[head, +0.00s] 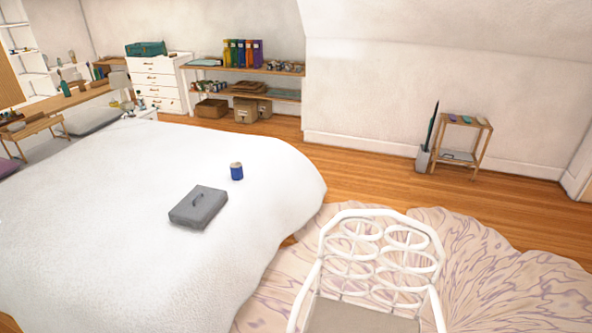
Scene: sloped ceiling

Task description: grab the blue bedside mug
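A small blue mug (237,172) with a pale upper rim stands upright on the white bed (120,200), near the bed's right side. A grey flat box with a dark handle on top (198,208) lies on the bed just in front and to the left of the mug, apart from it. Neither of my grippers shows in the head view.
A white chair (375,260) stands on a pale patterned rug (485,260) at the front right. A low shelf (262,69) with binders and a white drawer unit (160,80) stand at the back. A small wooden stand (462,138) is against the right wall. Bare wooden floor (365,185) lies right of the bed.

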